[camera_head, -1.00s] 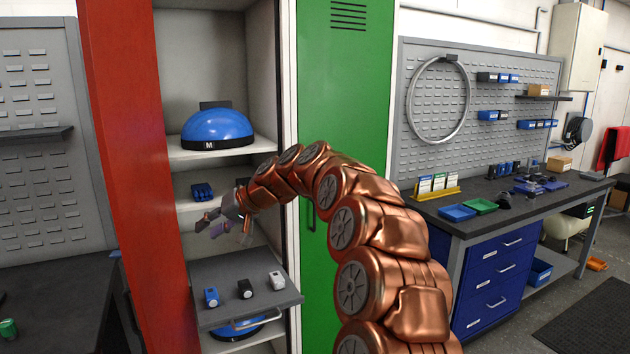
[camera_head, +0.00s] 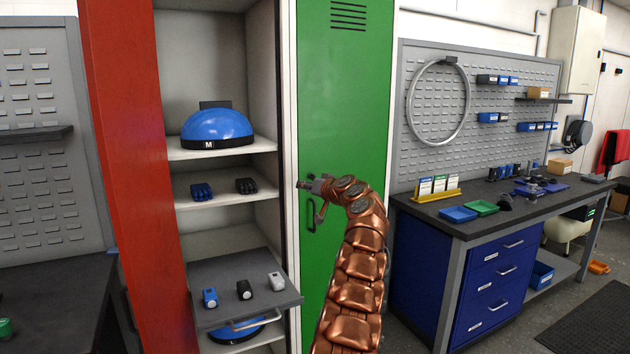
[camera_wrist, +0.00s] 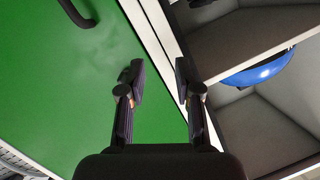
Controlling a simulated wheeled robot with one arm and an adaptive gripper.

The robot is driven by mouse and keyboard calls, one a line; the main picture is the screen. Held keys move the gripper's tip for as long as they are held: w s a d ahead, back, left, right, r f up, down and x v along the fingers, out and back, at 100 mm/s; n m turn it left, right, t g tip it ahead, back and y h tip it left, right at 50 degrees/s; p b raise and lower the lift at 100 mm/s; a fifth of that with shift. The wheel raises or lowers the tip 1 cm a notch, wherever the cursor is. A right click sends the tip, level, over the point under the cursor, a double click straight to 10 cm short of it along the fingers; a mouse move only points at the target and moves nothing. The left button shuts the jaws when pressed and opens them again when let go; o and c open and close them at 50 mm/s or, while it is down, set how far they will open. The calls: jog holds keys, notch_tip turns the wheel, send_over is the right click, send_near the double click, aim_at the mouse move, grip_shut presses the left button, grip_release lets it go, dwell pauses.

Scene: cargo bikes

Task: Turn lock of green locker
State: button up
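The green locker door (camera_head: 345,110) is shut, beside the open compartment. Its dark handle (camera_head: 312,214) is just below my gripper (camera_head: 312,185) in the head view; the handle also shows at the top left of the wrist view (camera_wrist: 76,12). My gripper is at the door's left edge. In the wrist view my gripper (camera_wrist: 158,82) is open, with nothing between its fingers. One finger is over the green door, the other over the pale frame edge. I cannot make out the lock; it may be hidden by the gripper.
The open locker holds a blue helmet (camera_head: 217,128), blue gloves (camera_head: 201,191) and dark gloves (camera_head: 246,186) on shelves. A pulled-out tray (camera_head: 225,312) with small items juts out below. A red door (camera_head: 130,150) stands open left. A workbench (camera_head: 470,225) is at right.

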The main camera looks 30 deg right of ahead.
aim_at(312, 177)
jog(key=shift+s+d+r+n+t+h, duration=0.6)
jog(key=shift+s+d+n+t+h, duration=0.65)
jog(key=shift+d, duration=1.35)
jog(key=shift+n+g+h, duration=0.25)
jog(key=shift+w+d+p, duration=0.2)
jog(key=shift+w+p, duration=0.9)
jog(key=shift+w, duration=0.8)
jog(key=shift+w+d+p, duration=0.15)
jog(key=shift+w+p, duration=0.95)
jog(key=shift+w, duration=0.75)
grip_shut()
